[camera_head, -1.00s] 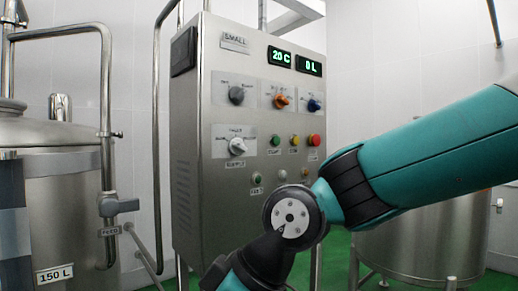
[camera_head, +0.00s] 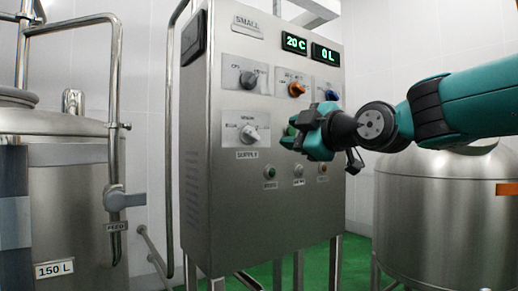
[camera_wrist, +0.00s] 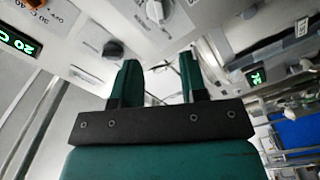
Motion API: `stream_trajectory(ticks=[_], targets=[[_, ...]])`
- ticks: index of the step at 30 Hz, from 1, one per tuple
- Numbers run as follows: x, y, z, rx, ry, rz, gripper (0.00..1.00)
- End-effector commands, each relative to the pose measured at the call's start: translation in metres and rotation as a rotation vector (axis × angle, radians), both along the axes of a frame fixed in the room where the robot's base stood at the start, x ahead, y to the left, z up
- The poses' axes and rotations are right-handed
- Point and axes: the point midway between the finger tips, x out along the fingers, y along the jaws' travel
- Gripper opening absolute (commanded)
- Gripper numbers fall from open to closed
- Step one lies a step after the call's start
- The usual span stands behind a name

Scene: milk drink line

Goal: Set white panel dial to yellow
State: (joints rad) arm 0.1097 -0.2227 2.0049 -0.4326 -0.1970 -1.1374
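The white dial (camera_head: 250,133) is on the left of the steel panel, above a plate marked SUPPLY. Small labels surround it, too small to read surely, and I cannot tell which one it points to. It also shows at the top of the wrist view (camera_wrist: 157,10), beyond my fingertips. My gripper (camera_head: 288,134) is in front of the panel, just right of the dial, and appears apart from it. In the wrist view its two green fingers (camera_wrist: 158,68) are spread with nothing between them. The gripper hides some panel buttons.
Green displays (camera_head: 294,43) read 20 C and 0 L. Small buttons (camera_head: 270,172) are below. Steel tanks stand left (camera_head: 75,190) and right (camera_head: 440,210).

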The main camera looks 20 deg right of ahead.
Motion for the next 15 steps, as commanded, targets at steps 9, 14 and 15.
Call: stream_trajectory(ticks=[9, 14, 15], targets=[[0.073, 0.025, 0.005, 0.001, 0.008, 0.003, 0.39], [0.102, 0.034, 0.004, 0.0, 0.007, 0.002, 0.39], [0.107, 0.036, 0.004, 0.001, 0.007, 0.003, 0.39]])
